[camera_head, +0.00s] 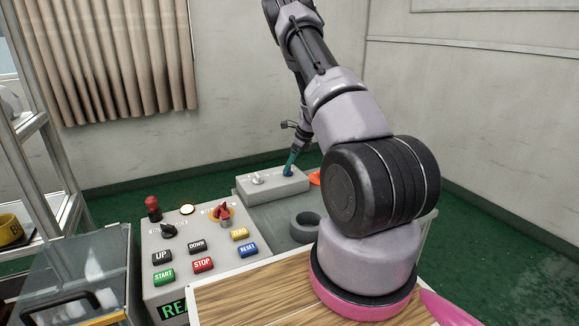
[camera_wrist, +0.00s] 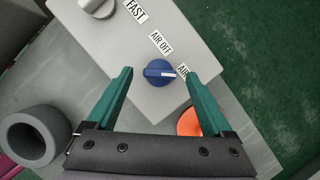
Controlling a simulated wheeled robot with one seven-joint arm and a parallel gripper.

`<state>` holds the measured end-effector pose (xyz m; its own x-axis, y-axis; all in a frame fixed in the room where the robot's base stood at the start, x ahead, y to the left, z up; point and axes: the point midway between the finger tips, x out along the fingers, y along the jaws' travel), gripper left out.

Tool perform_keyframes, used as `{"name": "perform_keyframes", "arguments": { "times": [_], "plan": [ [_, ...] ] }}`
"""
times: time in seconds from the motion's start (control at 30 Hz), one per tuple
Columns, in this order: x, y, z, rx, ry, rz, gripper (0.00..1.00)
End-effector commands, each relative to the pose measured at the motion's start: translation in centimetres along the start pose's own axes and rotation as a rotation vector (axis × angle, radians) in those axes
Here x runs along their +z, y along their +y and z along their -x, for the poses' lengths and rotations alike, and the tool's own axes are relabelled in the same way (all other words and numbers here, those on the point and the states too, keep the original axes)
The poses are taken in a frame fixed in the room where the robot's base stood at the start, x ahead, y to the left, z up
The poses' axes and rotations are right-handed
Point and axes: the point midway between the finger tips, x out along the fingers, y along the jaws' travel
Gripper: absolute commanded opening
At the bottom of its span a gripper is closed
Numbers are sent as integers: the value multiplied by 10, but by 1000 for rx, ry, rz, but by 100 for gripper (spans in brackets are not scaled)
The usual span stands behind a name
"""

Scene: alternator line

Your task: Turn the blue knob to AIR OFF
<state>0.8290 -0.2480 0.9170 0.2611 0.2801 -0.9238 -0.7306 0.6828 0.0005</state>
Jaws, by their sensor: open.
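The blue knob (camera_wrist: 158,73) is on top of a grey box (camera_wrist: 205,50), which also shows in the head view (camera_head: 272,187). A white mark on the knob points right, towards a label reading "AIR" (camera_wrist: 183,71) that is partly hidden by a finger. The "AIR OFF" label (camera_wrist: 160,42) is above the knob in the wrist view. My gripper (camera_wrist: 156,74) is open, with one teal finger on each side of the knob and gaps between. In the head view my gripper (camera_head: 291,161) is at the box's right part; I cannot tell its exact height.
A pale knob (camera_wrist: 97,6) by a "FAST" label shares the box. A grey ring (camera_wrist: 35,136) and an orange round part (camera_wrist: 190,122) are close by. A button panel (camera_head: 200,245) with a red knob and a black knob stands in front.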

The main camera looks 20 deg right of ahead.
Motion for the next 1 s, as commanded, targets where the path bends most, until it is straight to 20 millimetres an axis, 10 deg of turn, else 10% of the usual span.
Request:
{"name": "perform_keyframes", "arguments": {
  "times": [0.43,0.67,1.0],
  "plan": [
    [0,0,-13,0,0,1,85],
    [0,0,-13,0,0,1,1],
    [-1,-1,-13,17,0,42,0]
  ]
}}
